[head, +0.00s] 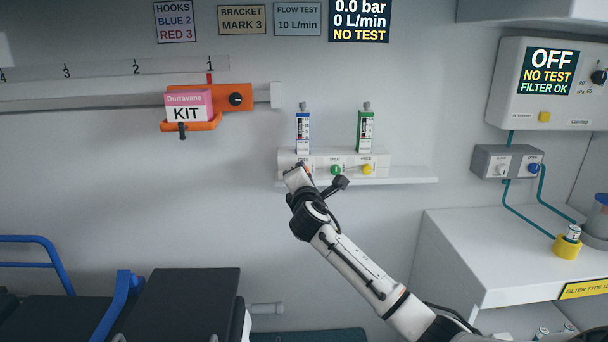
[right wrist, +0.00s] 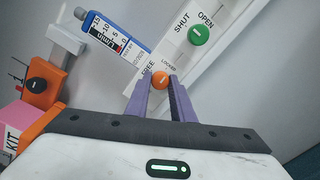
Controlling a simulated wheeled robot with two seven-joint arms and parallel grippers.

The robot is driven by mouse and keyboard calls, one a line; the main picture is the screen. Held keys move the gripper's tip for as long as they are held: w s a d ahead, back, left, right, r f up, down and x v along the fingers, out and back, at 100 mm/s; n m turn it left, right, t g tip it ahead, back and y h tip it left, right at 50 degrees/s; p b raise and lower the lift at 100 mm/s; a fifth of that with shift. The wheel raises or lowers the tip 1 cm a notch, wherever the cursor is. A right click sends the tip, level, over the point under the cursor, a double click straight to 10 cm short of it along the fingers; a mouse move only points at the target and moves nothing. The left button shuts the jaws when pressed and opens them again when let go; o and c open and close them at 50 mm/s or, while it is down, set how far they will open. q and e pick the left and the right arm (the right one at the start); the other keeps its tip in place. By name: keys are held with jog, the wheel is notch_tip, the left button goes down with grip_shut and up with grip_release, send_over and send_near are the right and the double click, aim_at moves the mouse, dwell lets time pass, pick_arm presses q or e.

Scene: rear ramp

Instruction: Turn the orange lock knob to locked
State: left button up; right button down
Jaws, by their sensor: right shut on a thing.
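The orange lock knob (right wrist: 160,80) shows in the right wrist view, between the purple fingertips of my right gripper (right wrist: 160,86). The fingers are closed on its two sides. A small light mark shows on its face, too small to read surely. The word FREE is printed left of the knob and LOCKED above and to its right. In the head view my right gripper (head: 301,173) is at the left end of the white panel (head: 381,160), and the knob is mostly hidden behind it. My left gripper is not in view.
A green knob (right wrist: 199,35) with SHUT and OPEN labels is beside the orange one; a yellow knob (head: 367,169) is farther right. Blue (head: 303,132) and green (head: 365,130) flow tubes stand above the panel. An orange bracket (head: 228,97) with a kit is at the left.

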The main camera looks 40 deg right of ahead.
jog(key=shift+f, duration=0.15)
jog(key=c, duration=1.5)
grip_release()
jog(key=shift+c, duration=0.2)
jog(key=v, duration=1)
jog(key=shift+s+a, duration=0.1)
jog(key=shift+s, duration=0.05)
